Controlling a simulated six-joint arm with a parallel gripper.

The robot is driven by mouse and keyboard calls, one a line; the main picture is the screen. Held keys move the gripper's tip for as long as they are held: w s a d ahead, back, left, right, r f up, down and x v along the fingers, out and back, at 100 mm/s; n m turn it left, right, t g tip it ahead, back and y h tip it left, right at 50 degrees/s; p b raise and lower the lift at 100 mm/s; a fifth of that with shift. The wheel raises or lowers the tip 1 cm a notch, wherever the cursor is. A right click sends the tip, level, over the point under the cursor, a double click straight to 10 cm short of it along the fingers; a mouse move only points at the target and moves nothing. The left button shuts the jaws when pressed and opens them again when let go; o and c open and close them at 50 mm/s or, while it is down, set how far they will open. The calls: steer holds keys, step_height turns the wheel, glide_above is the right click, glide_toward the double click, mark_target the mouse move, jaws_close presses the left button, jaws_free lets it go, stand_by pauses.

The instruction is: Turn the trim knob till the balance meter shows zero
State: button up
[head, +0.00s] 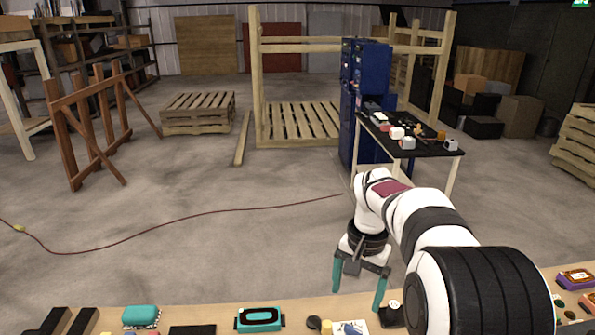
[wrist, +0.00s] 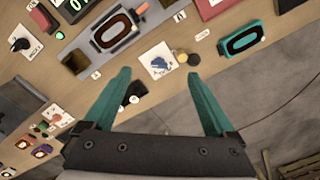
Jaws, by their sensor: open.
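My gripper (head: 357,297) has two teal fingers, spread apart and empty, above the bench edge in the head view. It also shows in the wrist view (wrist: 159,74), with the bench beyond the fingertips. A black knob-like part (wrist: 20,44) sits on a white plate at the far left of the wrist view. I cannot tell which is the trim knob. A display with green digits (wrist: 76,8) is cut off at the top; I cannot tell whether it is the balance meter.
A teal device (wrist: 245,40) lies to the right in the wrist view. A grey unit with a dark oval window (wrist: 119,28) is at upper middle. A printed card (wrist: 157,65) and a yellow-brown round piece (wrist: 180,57) lie between. Small coloured parts (wrist: 50,118) crowd the left.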

steer(key=s+a+n, duration=0.1)
steer(key=s+a, duration=0.3)
steer(key=s, duration=1)
steer(key=s+a+n+y, duration=0.1)
steer(key=s+a, duration=0.4)
steer(key=s, duration=0.9)
steer(key=shift+s+r, duration=0.25)
steer(key=shift+s, duration=0.1)
steer(key=shift+o, duration=0.8)
steer(key=shift+w+r, duration=0.15)
steer(key=shift+w, duration=0.05)
steer(key=w+d+r+m+h, duration=0.1)
steer(key=w+d+r+m, duration=0.45)
steer(key=d, duration=0.25)
steer(key=w+d+r+m, duration=0.5)
steer(key=d+r+m, duration=0.1)
steer(key=d+m, duration=0.15)
step_height(320, 180, down, 9)
steer(key=shift+d+f+n, duration=0.15)
steer(key=shift+d+n, duration=0.15)
steer(key=shift+d, duration=0.15)
